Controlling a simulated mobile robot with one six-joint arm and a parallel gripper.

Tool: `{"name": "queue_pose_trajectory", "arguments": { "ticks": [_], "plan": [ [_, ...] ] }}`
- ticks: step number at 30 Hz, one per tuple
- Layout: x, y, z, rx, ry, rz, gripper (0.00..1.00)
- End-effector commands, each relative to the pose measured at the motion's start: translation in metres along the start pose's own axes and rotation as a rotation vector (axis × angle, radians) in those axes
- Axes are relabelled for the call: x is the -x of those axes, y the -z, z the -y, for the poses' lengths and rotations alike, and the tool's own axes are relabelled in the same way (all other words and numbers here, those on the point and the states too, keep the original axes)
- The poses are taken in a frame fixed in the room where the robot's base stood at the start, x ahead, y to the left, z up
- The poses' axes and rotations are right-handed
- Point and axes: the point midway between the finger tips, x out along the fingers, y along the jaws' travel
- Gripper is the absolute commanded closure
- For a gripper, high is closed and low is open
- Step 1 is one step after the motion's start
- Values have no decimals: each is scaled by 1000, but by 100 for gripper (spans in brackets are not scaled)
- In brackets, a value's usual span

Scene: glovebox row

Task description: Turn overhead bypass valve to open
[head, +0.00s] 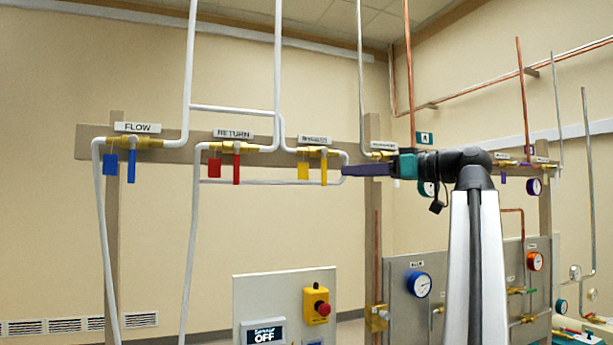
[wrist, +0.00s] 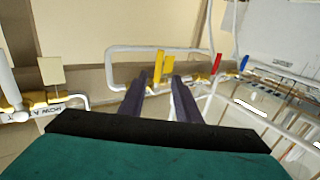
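The bypass valve (head: 316,151) is a brass body on the overhead rail under a label that seems to read BYPASS. Its yellow lever (head: 324,170) hangs straight down, across the pipe line, with a yellow tag (head: 303,170) to its left. In the wrist view the yellow lever (wrist: 158,67) and tag (wrist: 168,66) appear ahead, between the fingertips in line of sight. My gripper (head: 347,171) points left, just right of the lever and apart from it. In the wrist view my gripper (wrist: 159,82) is open, its two dark fingers spread with nothing between them.
The return valve's red lever (head: 237,168) and the flow valve's blue lever (head: 131,166) hang further left on the rail (head: 265,147). White pipes loop around the valves. A panel (head: 282,295) with an emergency-stop button (head: 323,309) stands below. More valves sit right, behind my arm.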

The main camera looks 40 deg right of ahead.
Motion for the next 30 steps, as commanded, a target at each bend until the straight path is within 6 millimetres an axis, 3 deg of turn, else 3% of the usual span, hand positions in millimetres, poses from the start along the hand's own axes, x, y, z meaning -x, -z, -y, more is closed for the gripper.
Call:
{"name": "queue_pose_trajectory", "arguments": {
  "ticks": [17, 30],
  "plan": [
    [7, 0, -6, 0, -18, 0, 70],
    [-33, 2, -7, -1, -17, 0, 70]
  ]
}}
